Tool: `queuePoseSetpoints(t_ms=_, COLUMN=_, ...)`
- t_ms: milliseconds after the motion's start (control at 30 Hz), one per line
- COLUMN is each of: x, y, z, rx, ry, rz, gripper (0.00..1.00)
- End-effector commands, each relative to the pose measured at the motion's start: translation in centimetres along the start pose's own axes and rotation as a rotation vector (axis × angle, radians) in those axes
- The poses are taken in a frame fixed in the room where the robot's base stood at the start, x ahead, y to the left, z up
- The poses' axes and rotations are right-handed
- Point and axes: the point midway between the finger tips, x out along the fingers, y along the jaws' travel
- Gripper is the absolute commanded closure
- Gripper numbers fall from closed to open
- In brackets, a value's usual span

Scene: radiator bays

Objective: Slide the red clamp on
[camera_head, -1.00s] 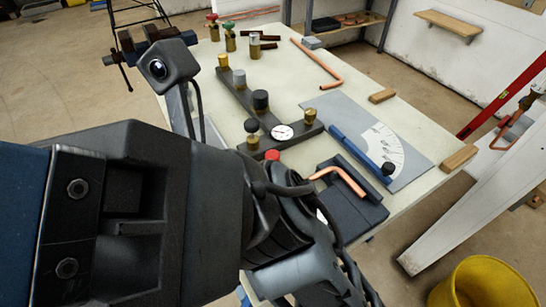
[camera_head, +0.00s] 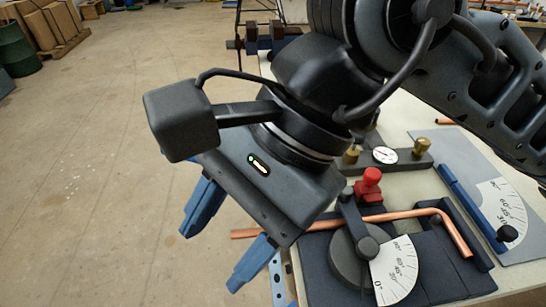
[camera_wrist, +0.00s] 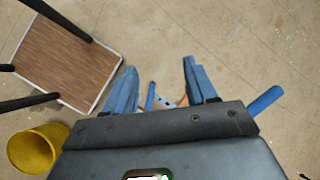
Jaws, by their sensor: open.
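The red clamp (camera_head: 368,185) stands at the back of the bender, above a copper pipe (camera_head: 405,213) that lies across it and bends down at its right end. The bender has a dark round former (camera_head: 348,262) and a white angle scale (camera_head: 395,275). A bit of copper shows low between the fingers; the red clamp is not seen there.
A pressure gauge (camera_head: 385,155) with brass fittings stands behind the clamp. A grey protractor plate with a blue arm (camera_head: 470,205) lies to the right. The wrist view shows a yellow bucket (camera_wrist: 38,150) and a wood-topped stand (camera_wrist: 65,60). Open floor lies left.

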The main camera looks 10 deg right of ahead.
Motion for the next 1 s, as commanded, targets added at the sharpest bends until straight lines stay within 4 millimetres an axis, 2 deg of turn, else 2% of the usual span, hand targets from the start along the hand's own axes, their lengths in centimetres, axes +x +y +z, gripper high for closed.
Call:
queuePoseSetpoints(t_ms=33, x=-0.3, y=0.4, z=-2.8, rx=-0.013, ry=0.111, rz=0.015, gripper=0.44)
queuePoseSetpoints(t_ms=200, x=-2.9, y=2.1, z=-10.9, rx=-0.042, ry=0.456, rz=0.084, gripper=0.44)
queuePoseSetpoints(t_ms=300, x=-5.3, y=3.2, z=-15.1, rx=-0.049, ry=0.639, rz=0.133, gripper=0.44)
queuePoseSetpoints(t_ms=400, x=-7.8, y=4.3, z=-18.2, rx=-0.05, ry=0.787, rz=0.179, gripper=0.44)
queuePoseSetpoints(t_ms=500, x=-9.8, y=5.1, z=-20.1, rx=-0.046, ry=0.887, rz=0.214, gripper=0.44)
queuePoseSetpoints(t_ms=667, x=-11.0, y=5.7, z=-21.5, rx=-0.045, ry=0.952, rz=0.239, gripper=0.44)
queuePoseSetpoints(t_ms=1000, x=-8.7, y=6.6, z=-25.0, rx=-0.04, ry=0.951, rz=0.24, gripper=0.44)
